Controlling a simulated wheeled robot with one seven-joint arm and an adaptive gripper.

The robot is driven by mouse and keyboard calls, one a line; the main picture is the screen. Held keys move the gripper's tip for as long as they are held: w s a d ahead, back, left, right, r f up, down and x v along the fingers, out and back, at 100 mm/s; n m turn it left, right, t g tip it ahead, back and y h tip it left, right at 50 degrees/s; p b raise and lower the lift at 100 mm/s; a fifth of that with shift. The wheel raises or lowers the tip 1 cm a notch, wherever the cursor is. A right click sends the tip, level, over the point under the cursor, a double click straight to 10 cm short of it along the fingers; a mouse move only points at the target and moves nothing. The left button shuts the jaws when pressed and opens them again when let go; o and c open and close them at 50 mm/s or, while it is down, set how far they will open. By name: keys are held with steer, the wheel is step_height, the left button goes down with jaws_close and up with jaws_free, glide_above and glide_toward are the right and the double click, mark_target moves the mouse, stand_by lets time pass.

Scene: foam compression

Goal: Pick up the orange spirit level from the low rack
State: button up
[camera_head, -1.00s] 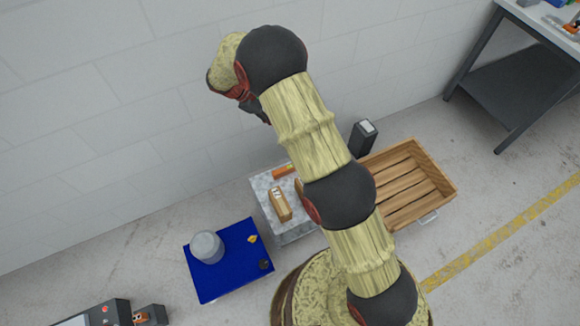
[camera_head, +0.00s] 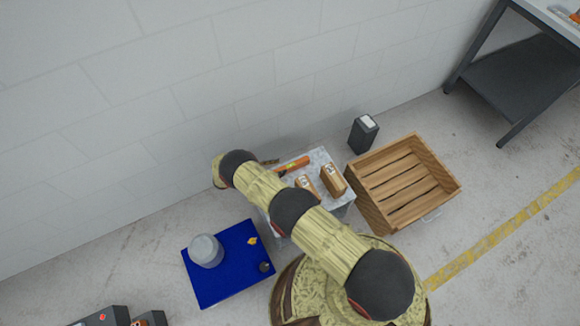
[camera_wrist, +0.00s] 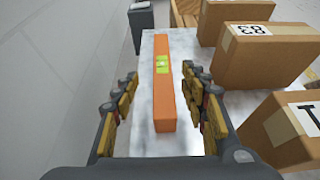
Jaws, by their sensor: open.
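The orange spirit level (camera_wrist: 164,95) lies on the pale low rack (camera_wrist: 148,45) in the wrist view, with a bright green vial near its middle. It runs away from me between the two fingers of my gripper (camera_wrist: 162,105). The fingers are apart, one on each side of the level, and no contact shows. In the head view the orange spirit level (camera_head: 293,165) lies along the wall side of the rack (camera_head: 336,206). My gripper is mostly hidden behind my arm there.
Cardboard boxes (camera_wrist: 262,52) stand close to the right of the level; two boxes (camera_head: 333,180) show in the head view. A wooden crate (camera_head: 438,160) and a dark bin (camera_head: 363,134) stand to the right. A blue mat (camera_head: 215,285) with a grey cylinder (camera_head: 206,250) lies left.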

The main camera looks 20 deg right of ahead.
mark_target(289, 166)
steer(key=shift+d+f, duration=0.5)
steer(key=b+x, duration=0.2)
steer(key=x, duration=0.4)
steer(key=shift+d, duration=0.45)
steer(key=shift+c, duration=1.2)
jaws_close()
steer(key=shift+r, duration=0.1)
